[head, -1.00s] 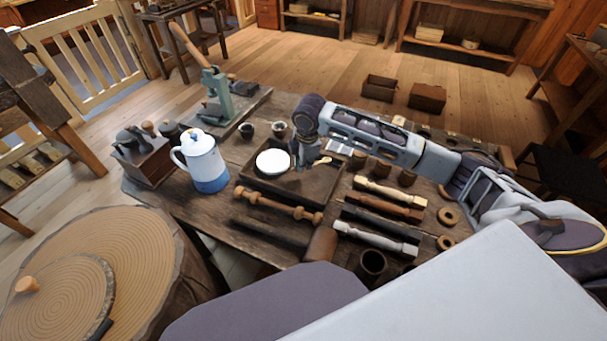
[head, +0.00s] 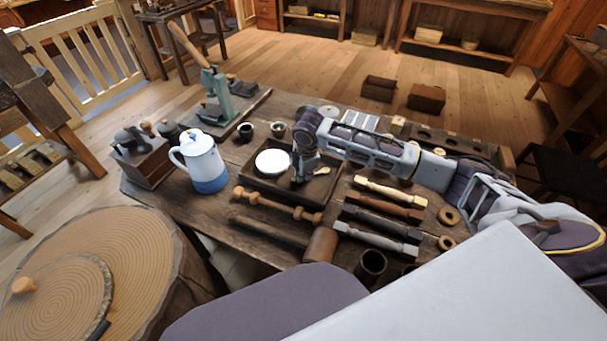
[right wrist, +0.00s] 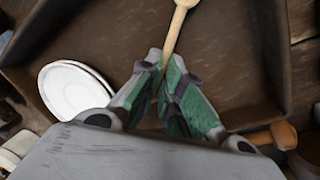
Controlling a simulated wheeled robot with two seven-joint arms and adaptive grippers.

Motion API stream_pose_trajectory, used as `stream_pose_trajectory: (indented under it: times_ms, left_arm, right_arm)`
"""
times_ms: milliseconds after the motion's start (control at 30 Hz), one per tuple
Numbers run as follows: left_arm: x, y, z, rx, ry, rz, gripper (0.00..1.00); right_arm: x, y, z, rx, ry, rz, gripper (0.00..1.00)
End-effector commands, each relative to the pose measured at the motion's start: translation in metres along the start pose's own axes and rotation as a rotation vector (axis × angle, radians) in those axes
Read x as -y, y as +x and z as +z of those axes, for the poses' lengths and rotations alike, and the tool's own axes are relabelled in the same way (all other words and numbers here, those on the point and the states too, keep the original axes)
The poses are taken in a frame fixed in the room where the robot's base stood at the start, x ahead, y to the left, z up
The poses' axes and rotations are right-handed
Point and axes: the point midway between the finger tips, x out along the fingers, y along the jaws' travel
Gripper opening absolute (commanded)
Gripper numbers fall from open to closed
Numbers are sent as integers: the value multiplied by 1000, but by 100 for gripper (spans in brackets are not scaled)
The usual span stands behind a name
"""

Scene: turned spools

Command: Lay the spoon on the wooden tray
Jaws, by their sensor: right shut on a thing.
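The wooden tray (head: 333,187) lies in the middle of the dark bench, with a white saucer (head: 272,162) at its left side. My right gripper (head: 299,179) is low over the tray, just right of the saucer. It is shut on the light wooden spoon (head: 322,171), whose handle is between the fingers in the right wrist view (right wrist: 176,32). The spoon's head points away from the fingers, over the tray floor. I cannot tell whether the spoon touches the floor. My left gripper is out of view.
A white and blue pot (head: 205,163) stands left of the tray. A turned spindle (head: 275,204) lies in front, and several spindles (head: 380,213) lie to the right. The tray floor near the gripper looks clear.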

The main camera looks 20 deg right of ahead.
Motion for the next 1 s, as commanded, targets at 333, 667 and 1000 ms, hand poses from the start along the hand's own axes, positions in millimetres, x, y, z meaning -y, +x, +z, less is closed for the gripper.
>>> stream_pose_trajectory:
  times_ms: [333, 667, 1000]
  left_arm:
    - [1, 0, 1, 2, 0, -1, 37]
    - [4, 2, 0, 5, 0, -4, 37]
    - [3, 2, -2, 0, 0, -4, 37]
  right_arm:
    - [0, 1, 0, 0, 0, 0, 0]
    - [1, 3, 0, -1, 0, 0, 29]
    - [1, 2, 0, 0, 0, -1, 29]
